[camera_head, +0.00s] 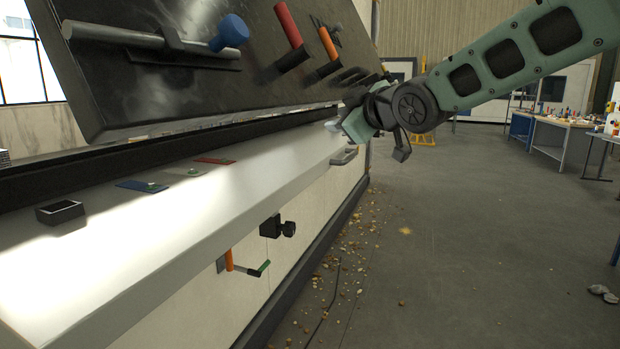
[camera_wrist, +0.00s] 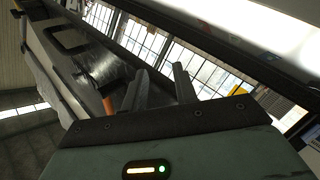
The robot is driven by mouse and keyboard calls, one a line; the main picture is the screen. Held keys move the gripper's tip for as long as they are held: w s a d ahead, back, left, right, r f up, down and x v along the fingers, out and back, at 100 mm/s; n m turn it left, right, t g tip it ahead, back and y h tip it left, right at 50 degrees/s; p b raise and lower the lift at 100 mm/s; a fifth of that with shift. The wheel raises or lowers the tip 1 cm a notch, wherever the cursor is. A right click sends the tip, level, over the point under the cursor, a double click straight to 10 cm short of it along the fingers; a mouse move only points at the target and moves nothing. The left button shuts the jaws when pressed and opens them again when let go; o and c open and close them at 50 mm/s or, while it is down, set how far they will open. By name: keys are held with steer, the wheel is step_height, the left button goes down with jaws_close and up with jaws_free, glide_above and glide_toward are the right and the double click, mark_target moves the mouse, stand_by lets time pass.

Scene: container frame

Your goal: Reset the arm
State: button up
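My arm (camera_head: 510,62) reaches in from the upper right of the head view, teal with dark joints. Its wrist is at the right end of the tilted dark panel, above the pale ledge. My gripper (camera_wrist: 161,70) shows in the wrist view with its two dark fingers apart and nothing between them. In the head view the fingertips are hard to make out against the panel and wrist parts. I cannot tell whether the gripper touches the panel.
The dark panel (camera_head: 125,85) carries a blue-ended bar (camera_head: 228,32), a red handle (camera_head: 288,25) and an orange handle (camera_head: 328,43). The pale ledge (camera_head: 190,220) holds a small dark box (camera_head: 61,212) and flat coloured plates. The floor (camera_head: 470,240) at right is largely open.

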steer(key=s+d+f+m+g+h, duration=0.25)
steer(key=s+f+g, duration=0.25)
steer(key=s+f, duration=0.8)
steer(key=s+d+f+m+g+h, duration=0.1)
steer(key=s+f+m+g+h, duration=0.3)
steer(key=s+f, duration=0.9)
steer(key=s+d+g, duration=0.2)
steer(key=s, duration=0.5)
steer(key=s+d+g, duration=0.2)
steer(key=s, duration=0.6)
steer(key=shift+d+f+g+p, duration=0.3)
steer(key=shift+p, duration=0.15)
